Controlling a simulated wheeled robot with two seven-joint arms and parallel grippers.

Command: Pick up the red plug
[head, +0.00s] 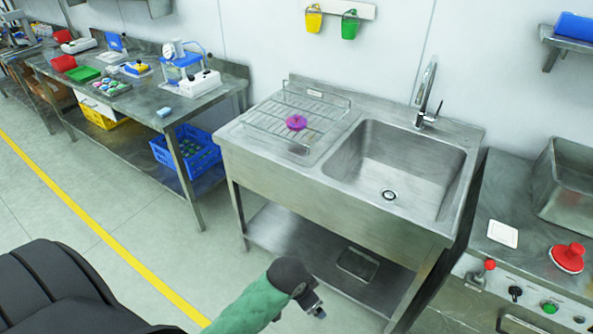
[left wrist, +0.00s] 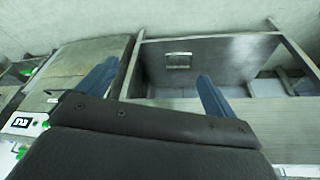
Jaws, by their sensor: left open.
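A red plug-like piece (head: 568,257), with a round base and a raised knob, stands on the metal counter at the right of the head view. My left gripper (left wrist: 157,70) shows in the left wrist view with its two blue fingers spread and nothing between them. In the head view, a green arm of mine with a dark end reaches in from the bottom, in front of the sink unit and well left of the red piece; its fingers are not clear there. The red piece does not show in the left wrist view. My right gripper is not in view.
A steel sink (head: 405,165) stands in the middle, with a wire rack (head: 270,120) and a magenta piece (head: 296,122) on its drainboard. A white square (head: 502,234) and a red-knobbed lever (head: 490,265) are near the red piece. A steel bin (head: 570,185) stands behind it.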

